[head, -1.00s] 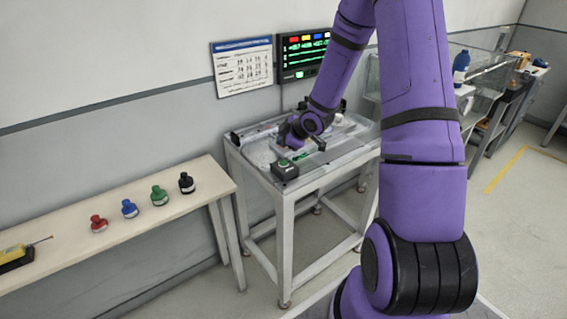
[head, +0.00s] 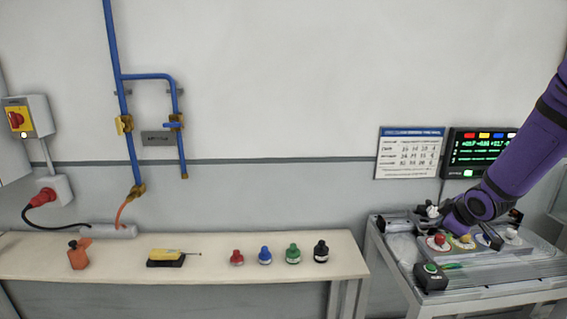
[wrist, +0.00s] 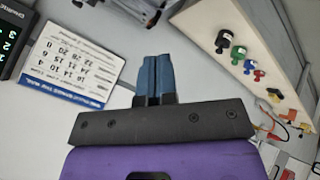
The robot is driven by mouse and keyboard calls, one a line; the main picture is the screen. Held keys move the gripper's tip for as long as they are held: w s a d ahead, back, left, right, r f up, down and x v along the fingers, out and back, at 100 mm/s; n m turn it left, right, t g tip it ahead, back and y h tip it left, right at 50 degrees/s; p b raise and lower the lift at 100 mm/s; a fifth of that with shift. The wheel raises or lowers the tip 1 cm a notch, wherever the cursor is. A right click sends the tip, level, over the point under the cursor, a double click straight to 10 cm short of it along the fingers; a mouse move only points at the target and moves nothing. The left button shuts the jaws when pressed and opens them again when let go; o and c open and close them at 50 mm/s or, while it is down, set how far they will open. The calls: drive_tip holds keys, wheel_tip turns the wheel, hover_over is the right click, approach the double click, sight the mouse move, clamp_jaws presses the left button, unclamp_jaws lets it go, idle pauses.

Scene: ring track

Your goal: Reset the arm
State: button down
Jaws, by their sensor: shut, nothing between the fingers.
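My gripper (wrist: 155,62) shows in the wrist view with its two blue fingers together and nothing between them. The wrist view is turned, with the wall chart (wrist: 72,62) to the left and the bench (wrist: 265,35) to the right. In the head view my purple arm comes in from the right and reaches down over the metal worktable (head: 385,270). The fingers are hard to make out there. Red, yellow, blue and white round pieces are near my wrist on that worktable, partly hidden by the arm.
The bench (head: 215,272) holds red (head: 237,258), blue (head: 265,256), green (head: 293,254) and black (head: 321,252) pieces and a yellow tool (head: 165,256). A lit screen (head: 480,152) hangs behind the worktable.

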drive_tip(key=s+a+r+m+g+h, duration=0.1)
drive_tip(key=s+a+r+m, duration=0.2)
drive_tip(key=s+r, duration=0.45)
drive_tip(key=s+a+r+m+h, duration=0.1)
drive_tip(key=s+a+r+m, duration=0.25)
drive_tip(key=s+r, duration=0.4)
drive_tip(key=s+a+r+m+g+y, duration=0.1)
drive_tip(key=s+a+r, duration=0.2)
drive_tip(key=s, duration=0.5)
drive_tip(key=s+a+r+m+g+y, duration=0.1)
drive_tip(key=s+a+r+m, duration=0.1)
drive_tip(key=s, duration=0.7)
drive_tip(key=shift+a+r, duration=0.7)
drive_tip(key=shift+a, duration=0.45)
drive_tip(key=shift+w, duration=0.1)
